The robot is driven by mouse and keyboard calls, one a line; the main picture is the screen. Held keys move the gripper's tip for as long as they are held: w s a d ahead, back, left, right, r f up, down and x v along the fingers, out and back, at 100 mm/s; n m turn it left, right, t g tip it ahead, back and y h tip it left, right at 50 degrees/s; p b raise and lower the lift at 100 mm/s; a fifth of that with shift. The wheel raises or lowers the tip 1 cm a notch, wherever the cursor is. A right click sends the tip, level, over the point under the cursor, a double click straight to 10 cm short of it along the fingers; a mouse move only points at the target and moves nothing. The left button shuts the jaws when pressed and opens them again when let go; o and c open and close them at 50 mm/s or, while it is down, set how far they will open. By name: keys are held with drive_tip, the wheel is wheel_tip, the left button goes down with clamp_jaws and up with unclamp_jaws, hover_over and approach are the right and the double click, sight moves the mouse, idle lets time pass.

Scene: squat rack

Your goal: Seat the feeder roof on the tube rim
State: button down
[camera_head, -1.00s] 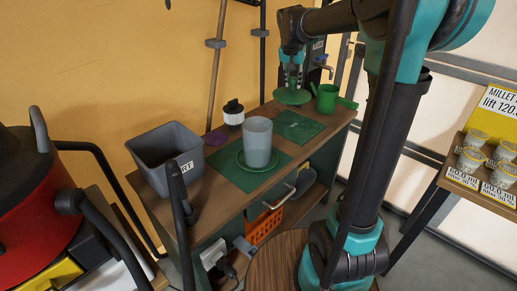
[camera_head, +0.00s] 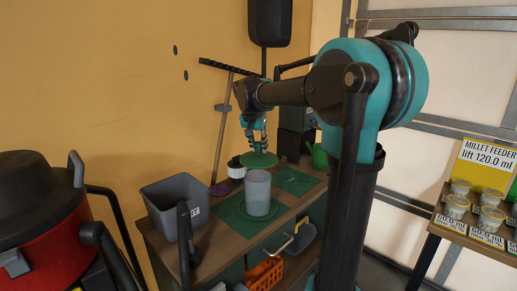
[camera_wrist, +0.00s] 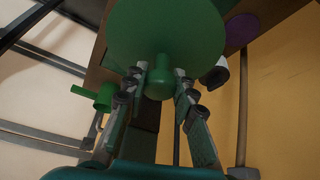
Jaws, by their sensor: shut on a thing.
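The feeder roof (camera_head: 259,160) is a green disc with a knob on top. My gripper (camera_head: 253,143) is shut on that knob and holds the roof roughly level above the bench. In the wrist view my gripper (camera_wrist: 160,85) has its fingers on both sides of the knob, and the roof (camera_wrist: 165,35) hides much of the bench. The clear grey tube (camera_head: 257,192) stands upright on a green base plate (camera_head: 238,207). In the head view the roof appears just above and behind the tube's rim, apart from it; the exact depth gap is hard to tell.
A grey bin (camera_head: 170,203) stands left of the tube. A black-and-white jar (camera_head: 236,168) is behind it, near a purple disc (camera_head: 220,189). A green mat (camera_head: 294,181) and green watering can (camera_head: 319,155) are at the right. A shelf of cups (camera_head: 480,215) stands far right.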

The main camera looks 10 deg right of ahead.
sight(256, 156)
drive_tip(key=shift+s+a, duration=0.15)
drive_tip(key=shift+a, duration=0.1)
drive_tip(key=shift+f, duration=0.1)
drive_tip(key=shift+f, duration=1.85)
drive_tip(key=shift+f, duration=1.5)
idle(2.9)
drive_tip(key=c, duration=1.2)
unclamp_jaws()
drive_tip(key=shift+o, duration=0.2)
drive_tip(key=shift+r, duration=0.1)
drive_tip(key=v, duration=1.1)
drive_tip(key=shift+s+r, duration=0.2)
drive_tip(key=shift+r, duration=0.15)
